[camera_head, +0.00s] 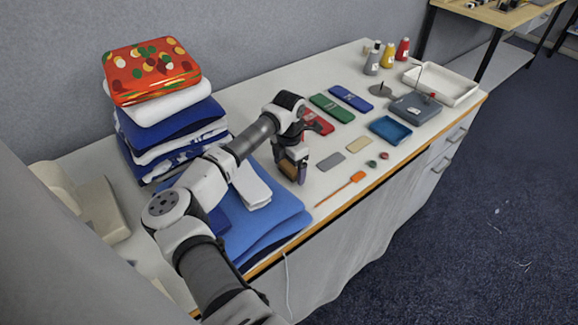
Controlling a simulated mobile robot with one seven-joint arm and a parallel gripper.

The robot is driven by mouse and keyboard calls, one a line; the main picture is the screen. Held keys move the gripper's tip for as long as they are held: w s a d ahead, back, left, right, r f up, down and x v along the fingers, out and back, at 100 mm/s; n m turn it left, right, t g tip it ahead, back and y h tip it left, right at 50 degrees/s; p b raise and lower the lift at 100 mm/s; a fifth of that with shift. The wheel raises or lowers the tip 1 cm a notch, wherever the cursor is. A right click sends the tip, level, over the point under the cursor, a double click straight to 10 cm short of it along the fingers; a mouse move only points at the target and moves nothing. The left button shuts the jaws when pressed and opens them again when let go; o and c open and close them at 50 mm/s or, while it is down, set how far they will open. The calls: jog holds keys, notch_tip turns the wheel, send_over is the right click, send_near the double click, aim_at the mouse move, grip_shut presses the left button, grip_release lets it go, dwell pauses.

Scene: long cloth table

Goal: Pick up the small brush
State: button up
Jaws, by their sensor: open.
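The small brush appears to be the thin stick (338,190) with an orange block-shaped end, lying flat near the table's front edge. Its thin end points to the lower left and its orange end to the upper right. My gripper (294,178) points down, left of the brush and apart from it, beside the folded blue cloths. It is open. A brownish patch shows at the jaws, and I cannot tell whether it is part of the gripper or something behind it.
Folded blue cloths (264,222) lie left of my gripper, with a tall stack of folded fabrics (172,125) behind. Small cards (331,161), a blue tray (390,130), a grey box (415,108), a white tray (455,85) and bottles (387,55) stand to the right.

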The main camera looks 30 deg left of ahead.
aim_at(289, 166)
jog(key=shift+f, duration=0.3)
jog(key=c, duration=1.1)
jog(key=shift+o, duration=0.2)
notch_tip(289, 166, up, 20)
jog(key=b, duration=0.5)
jog(key=o, duration=0.3)
jog(key=shift+c, duration=1)
